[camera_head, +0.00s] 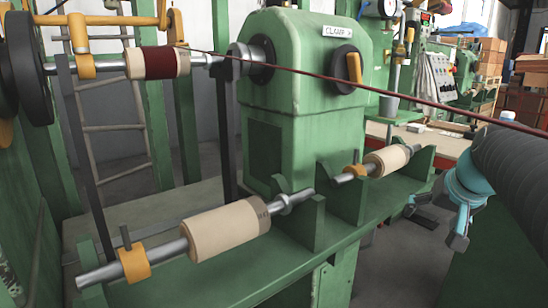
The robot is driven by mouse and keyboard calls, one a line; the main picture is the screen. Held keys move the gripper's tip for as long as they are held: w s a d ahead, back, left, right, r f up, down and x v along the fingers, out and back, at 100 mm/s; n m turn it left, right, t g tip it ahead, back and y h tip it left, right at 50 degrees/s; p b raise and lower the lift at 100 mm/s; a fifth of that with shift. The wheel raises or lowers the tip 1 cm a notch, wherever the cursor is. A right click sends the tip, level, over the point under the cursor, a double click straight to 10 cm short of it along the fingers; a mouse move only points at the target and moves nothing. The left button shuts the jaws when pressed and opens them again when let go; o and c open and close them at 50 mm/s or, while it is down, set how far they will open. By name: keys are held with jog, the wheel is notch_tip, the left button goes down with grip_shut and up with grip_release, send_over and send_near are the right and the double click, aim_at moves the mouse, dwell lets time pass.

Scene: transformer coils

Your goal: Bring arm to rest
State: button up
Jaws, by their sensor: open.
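My gripper (433,225) hangs at the right side of the head view, at the end of my dark arm. Its fingers point down and stand apart, with nothing between them. It is to the right of the green bench edge, over the dark floor. A long cream coil tube (228,231) sits on a steel shaft in green supports at the front. A shorter cream coil tube (387,160) sits on a second shaft, left of and above my gripper and apart from it. A dark red wound coil (155,63) is on the upper shaft of the green machine (300,60).
A dark red wire (420,102) runs from the upper coil across to the right, passing above my gripper. Green upright brackets (346,205) rise from the bench. A grey control panel (435,77) and stacked brown boxes (490,60) stand behind. Open floor lies below my gripper.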

jog(key=s+a+f+n, duration=0.2)
jog(key=s+a+f, duration=0.4)
jog(key=s+a, duration=0.1)
jog(key=s+a+f+n+g+p, duration=0.1)
jog(key=s+a+f+n, duration=0.1)
jog(key=s+a+f, duration=0.4)
jog(key=shift+s+a+f+g+y, duration=0.25)
jog(key=shift+s+a, duration=0.7)
jog(key=shift+s, duration=1.1)
jog(key=shift+r, duration=0.1)
